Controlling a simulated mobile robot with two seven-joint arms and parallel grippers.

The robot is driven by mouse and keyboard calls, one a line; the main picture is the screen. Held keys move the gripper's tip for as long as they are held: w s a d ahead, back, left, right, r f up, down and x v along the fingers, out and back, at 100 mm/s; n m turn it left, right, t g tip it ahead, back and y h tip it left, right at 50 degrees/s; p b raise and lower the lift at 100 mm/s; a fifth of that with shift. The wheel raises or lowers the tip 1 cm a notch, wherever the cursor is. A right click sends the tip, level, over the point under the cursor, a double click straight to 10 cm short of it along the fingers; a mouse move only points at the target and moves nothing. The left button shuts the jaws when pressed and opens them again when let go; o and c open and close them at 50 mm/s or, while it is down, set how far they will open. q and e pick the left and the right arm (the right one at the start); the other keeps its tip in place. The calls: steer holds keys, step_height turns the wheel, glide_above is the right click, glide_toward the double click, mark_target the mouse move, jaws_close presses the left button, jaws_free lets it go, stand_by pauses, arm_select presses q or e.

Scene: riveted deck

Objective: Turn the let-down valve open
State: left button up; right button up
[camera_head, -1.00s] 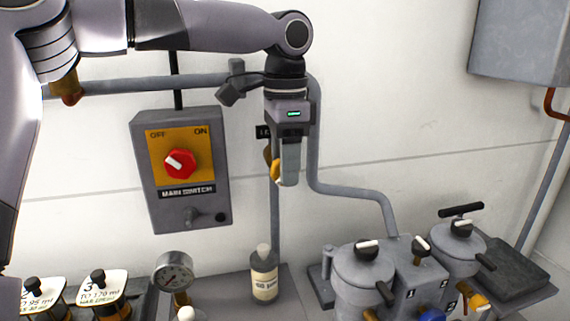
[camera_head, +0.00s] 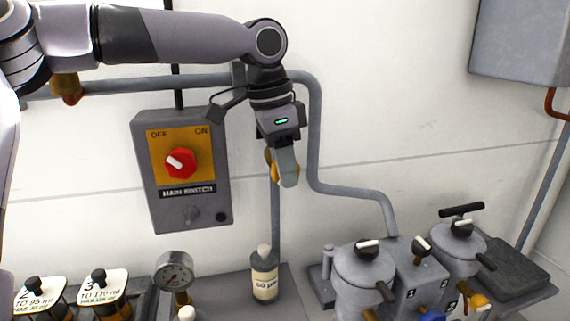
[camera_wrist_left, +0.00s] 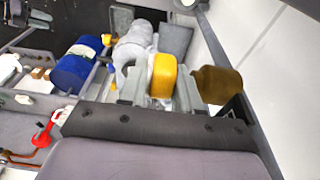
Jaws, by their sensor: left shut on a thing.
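The let-down valve's yellow handle (camera_head: 269,166) shows at the left edge of my left gripper (camera_head: 287,178), in front of the thin vertical pipe on the wall. The gripper hides most of the valve. In the left wrist view the yellow handle (camera_wrist_left: 163,76) lies between the fingers of my left gripper (camera_wrist_left: 160,88), which are shut on it. How far the valve is turned cannot be told. My right gripper is in neither view.
The main switch box (camera_head: 187,208) with a red knob hangs left of the gripper. A grey pipe (camera_head: 314,150) runs close on the right. Below stand a labelled bottle (camera_head: 265,277), a gauge (camera_head: 174,271) and grey lidded vessels (camera_head: 362,268).

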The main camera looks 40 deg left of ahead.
arm_select(q)
steer(key=shift+s+a+t+h, duration=0.1)
steer(key=shift+s+t+h, duration=0.05)
steer(key=shift+t+h, duration=1.15)
steer(key=o, duration=1)
steer(key=shift+c, duration=0.2)
steer(key=v, duration=0.7)
